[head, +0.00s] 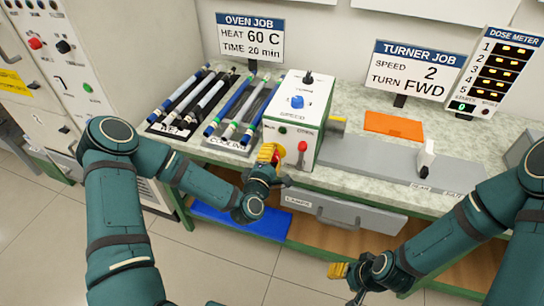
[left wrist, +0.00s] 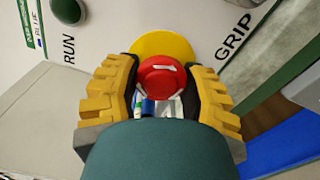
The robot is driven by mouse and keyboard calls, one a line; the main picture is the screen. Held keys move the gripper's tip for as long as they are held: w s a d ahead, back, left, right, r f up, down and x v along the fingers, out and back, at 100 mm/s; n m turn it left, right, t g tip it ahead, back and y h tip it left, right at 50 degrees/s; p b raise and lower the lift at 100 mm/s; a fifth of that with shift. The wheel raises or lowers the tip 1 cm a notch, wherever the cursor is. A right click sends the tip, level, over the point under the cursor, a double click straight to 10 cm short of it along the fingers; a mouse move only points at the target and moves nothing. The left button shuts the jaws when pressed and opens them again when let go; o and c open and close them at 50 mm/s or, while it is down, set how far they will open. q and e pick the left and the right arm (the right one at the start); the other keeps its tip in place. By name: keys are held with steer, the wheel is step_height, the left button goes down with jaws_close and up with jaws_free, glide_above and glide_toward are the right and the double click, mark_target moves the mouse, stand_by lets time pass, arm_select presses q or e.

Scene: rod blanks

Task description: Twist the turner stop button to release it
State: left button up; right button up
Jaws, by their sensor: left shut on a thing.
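The turner is a white box (head: 308,100) with a blue speed knob (head: 297,102) on top. Its stop button (left wrist: 162,78) is red with white marks on a round yellow plate, seen in the left wrist view between the words RUN and GRIP. My left gripper (head: 271,154) is at the box's front face; in the left wrist view its yellow fingers (left wrist: 163,92) are on both sides of the red button, shut on it. In the head view the fingers mostly hide the button. My right gripper (head: 340,270) hangs low in front of the bench, away from the box; its opening is unclear.
A red-tipped part (head: 302,146) stands on the box front just right of my left gripper. Rods lie on two racks left of the box. An orange mat (head: 393,125) and a white switch (head: 426,160) are to the right. A grey drawer (head: 343,212) is below.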

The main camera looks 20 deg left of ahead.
arm_select(q)
steer(key=shift+a, duration=0.15)
stand_by(0.5)
steer(key=o, duration=1.2)
steer(key=shift+w, duration=0.1)
steer(key=s, duration=0.7)
steer(key=shift+s, duration=0.3)
steer(key=shift+a, duration=0.15)
